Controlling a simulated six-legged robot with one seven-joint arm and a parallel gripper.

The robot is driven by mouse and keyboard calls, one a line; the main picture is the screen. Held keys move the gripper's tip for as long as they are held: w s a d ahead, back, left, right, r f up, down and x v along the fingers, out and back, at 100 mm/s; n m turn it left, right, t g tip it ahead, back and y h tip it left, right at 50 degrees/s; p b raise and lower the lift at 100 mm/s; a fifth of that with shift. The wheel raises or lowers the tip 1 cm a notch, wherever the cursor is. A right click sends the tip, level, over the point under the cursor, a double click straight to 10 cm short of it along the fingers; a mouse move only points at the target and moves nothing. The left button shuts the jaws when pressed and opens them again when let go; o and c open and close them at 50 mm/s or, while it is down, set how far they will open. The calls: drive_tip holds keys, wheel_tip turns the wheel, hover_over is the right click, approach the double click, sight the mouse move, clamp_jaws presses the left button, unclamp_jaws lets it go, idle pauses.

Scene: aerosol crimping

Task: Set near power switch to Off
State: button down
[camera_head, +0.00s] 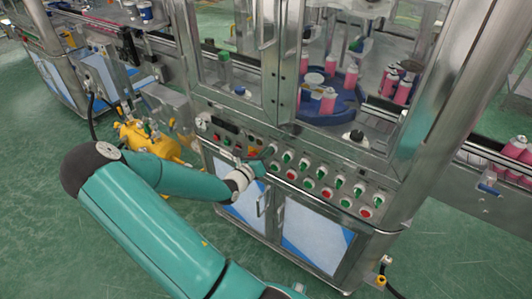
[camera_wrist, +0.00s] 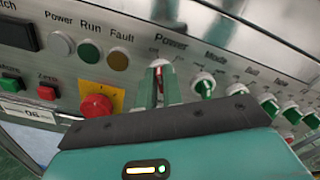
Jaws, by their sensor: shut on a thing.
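The power switch (camera_wrist: 158,64) is a pale round knob with a red part, under the label "Power" on the grey panel in the wrist view. My gripper (camera_wrist: 160,86) has its two green fingers on either side of this knob, shut on it. The fingers hide much of the knob, and its exact turn angle is hard to read. In the head view my gripper (camera_head: 260,164) is at the left part of the machine's control panel.
A red emergency button (camera_wrist: 96,106) on a yellow plate sits left of my fingers. The mode switch (camera_wrist: 204,84) and several green-handled switches are close on the right. Cabinet doors (camera_head: 312,243) are below the panel. A yellow tank (camera_head: 147,140) stands left.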

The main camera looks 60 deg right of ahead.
drive_tip(key=shift+f, duration=0.1)
drive_tip(key=c, duration=1.5)
unclamp_jaws()
drive_tip(key=shift+c, duration=0.2)
drive_tip(key=shift+a, duration=0.15)
drive_tip(key=w+a, duration=0.2)
drive_tip(key=a, duration=1.1)
drive_tip(key=shift+a, duration=0.25)
drive_tip(key=shift+w, duration=0.1)
